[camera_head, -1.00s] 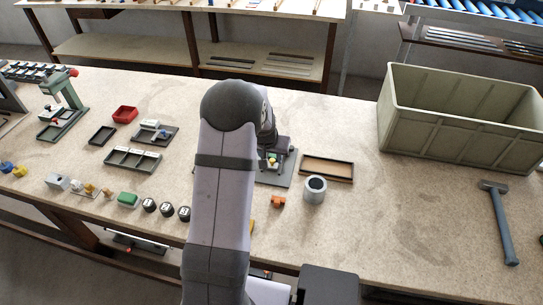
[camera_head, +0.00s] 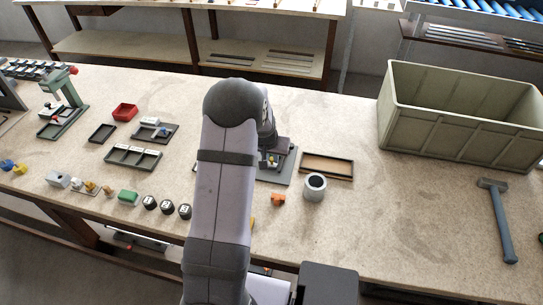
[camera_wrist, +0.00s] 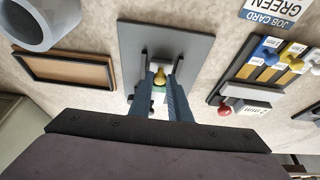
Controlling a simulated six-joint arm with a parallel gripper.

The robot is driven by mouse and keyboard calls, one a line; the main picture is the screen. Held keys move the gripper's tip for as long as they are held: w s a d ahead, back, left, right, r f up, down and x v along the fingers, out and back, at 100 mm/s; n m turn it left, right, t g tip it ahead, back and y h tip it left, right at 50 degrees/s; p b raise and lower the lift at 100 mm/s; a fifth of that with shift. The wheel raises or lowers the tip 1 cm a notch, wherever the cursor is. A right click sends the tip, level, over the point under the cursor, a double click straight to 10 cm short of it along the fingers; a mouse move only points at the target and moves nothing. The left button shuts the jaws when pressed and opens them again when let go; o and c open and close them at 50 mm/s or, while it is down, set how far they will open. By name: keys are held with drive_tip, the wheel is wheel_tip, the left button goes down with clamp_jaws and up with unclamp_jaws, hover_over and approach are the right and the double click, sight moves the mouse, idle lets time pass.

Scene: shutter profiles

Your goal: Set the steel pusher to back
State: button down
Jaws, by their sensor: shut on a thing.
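My gripper (camera_wrist: 160,84) is low over a dark grey base plate (camera_wrist: 192,50) with short dark rails. Its two blue-grey fingers are closed around a small piece with a yellow knob (camera_wrist: 160,75). A green part (camera_wrist: 158,88) shows just behind the knob, between the fingers. I cannot tell which part is the steel pusher; the fingers hide much of the fixture. In the head view the base plate (camera_head: 280,178) is partly covered by my arm and gripper.
A wooden-floored tray (camera_head: 327,166) and a grey cylinder (camera_head: 315,187) stand right of the plate. A rack of coloured pieces (camera_wrist: 262,68) and a job card reading GREEN (camera_wrist: 275,12) lie on its other side. A large green crate (camera_head: 460,120) and a hammer (camera_head: 500,220) are farther right.

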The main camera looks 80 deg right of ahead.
drive_tip(key=shift+a+f+b, duration=0.1)
drive_tip(key=shift+a+b, duration=0.9)
drive_tip(key=shift+a, duration=1.65)
drive_tip(key=c, duration=1.7)
unclamp_jaws()
drive_tip(key=shift+a, duration=0.1)
drive_tip(key=shift+o, duration=0.2)
drive_tip(key=shift+v, duration=0.75)
drive_tip(key=shift+b+v, duration=0.85)
drive_tip(key=shift+v, duration=2.15)
